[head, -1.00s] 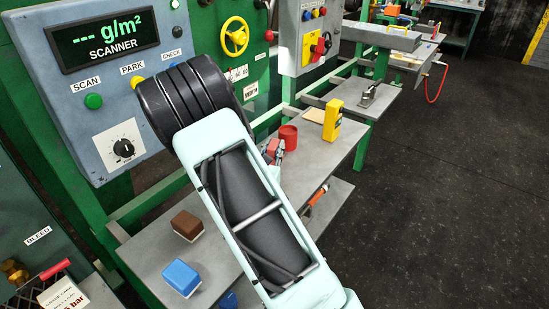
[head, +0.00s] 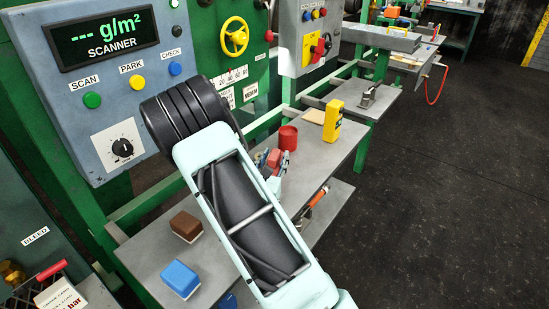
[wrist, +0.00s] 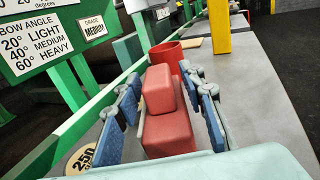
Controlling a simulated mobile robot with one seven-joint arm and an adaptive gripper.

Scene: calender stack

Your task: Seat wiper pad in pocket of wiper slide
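A red block with a narrower raised part (wrist: 160,92) stands between the fingers of my gripper (wrist: 160,80) in the wrist view. It looks like one of the pads. A gap shows between the left finger and the block; the right finger is closer, and I cannot tell whether it touches. In the head view the red block (head: 274,157) is partly hidden by my arm and fingers. A brown pad (head: 186,226) and a blue pad (head: 180,278) lie on the grey shelf at front left. I cannot make out the wiper slide or its pocket.
The grey shelf (head: 328,153) runs away along the green frame. A red cup (head: 288,137) stands just beyond the red block, and a yellow device (head: 333,120) farther on. The control panel (head: 110,75) is at left. Open floor lies right.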

